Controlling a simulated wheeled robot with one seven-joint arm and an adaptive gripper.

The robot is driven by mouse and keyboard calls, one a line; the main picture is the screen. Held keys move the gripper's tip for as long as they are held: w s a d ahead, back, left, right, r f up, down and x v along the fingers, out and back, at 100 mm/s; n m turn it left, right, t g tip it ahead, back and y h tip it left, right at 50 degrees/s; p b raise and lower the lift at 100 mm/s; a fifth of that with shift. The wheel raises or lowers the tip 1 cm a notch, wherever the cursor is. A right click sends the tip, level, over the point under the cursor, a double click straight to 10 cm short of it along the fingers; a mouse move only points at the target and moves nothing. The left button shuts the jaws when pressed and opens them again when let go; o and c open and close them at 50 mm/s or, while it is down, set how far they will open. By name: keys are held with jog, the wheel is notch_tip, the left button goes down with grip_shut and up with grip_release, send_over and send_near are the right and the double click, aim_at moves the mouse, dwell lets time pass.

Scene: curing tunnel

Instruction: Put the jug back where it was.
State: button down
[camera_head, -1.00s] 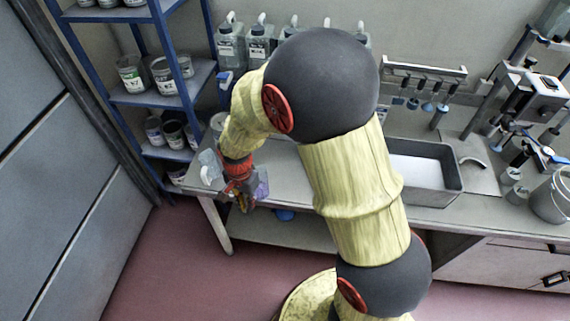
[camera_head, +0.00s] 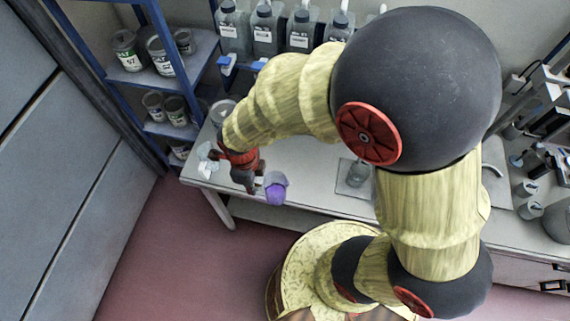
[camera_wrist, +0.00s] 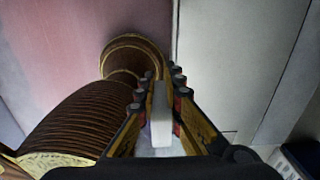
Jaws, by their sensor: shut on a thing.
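My gripper (camera_head: 256,180) is shut on the pale handle of a jug (camera_head: 276,189). The jug's visible part looks clear with purple in it. It is at the front edge of the bench (camera_head: 310,163) in the head view; I cannot tell its height above the bench. In the wrist view the pale handle (camera_wrist: 161,115) stands between the two fingers of my gripper (camera_wrist: 160,88).
A clear vessel with a pale part (camera_head: 207,160) stands at the bench's left end. A round vessel (camera_head: 222,112) is further back. Several labelled bottles (camera_head: 264,30) line the wall. A blue shelf (camera_head: 190,62) holds cans.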

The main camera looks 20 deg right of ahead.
jog(key=w+d+f, duration=0.2)
jog(key=w+f, duration=0.1)
jog(key=w+d+f, duration=0.2)
jog(key=w, duration=0.2)
jog(key=w+d+f+b, duration=0.1)
jog(key=w+d+f, duration=0.2)
jog(key=shift+w+f, duration=0.35)
jog(key=shift+w, duration=0.05)
jog(key=shift+w+d+f, duration=0.25)
jog(key=shift+w+f, duration=0.15)
jog(key=shift+f, duration=0.15)
notch_tip(320, 180, down, 3)
jog(key=shift+w+f+b, duration=0.1)
jog(key=shift+f+b, duration=0.05)
jog(key=shift+b, duration=0.2)
jog(key=c, duration=2.4)
grip_release()
jog(key=shift+f, duration=0.1)
jog(key=o, duration=0.4)
jog(key=shift+o, duration=0.2)
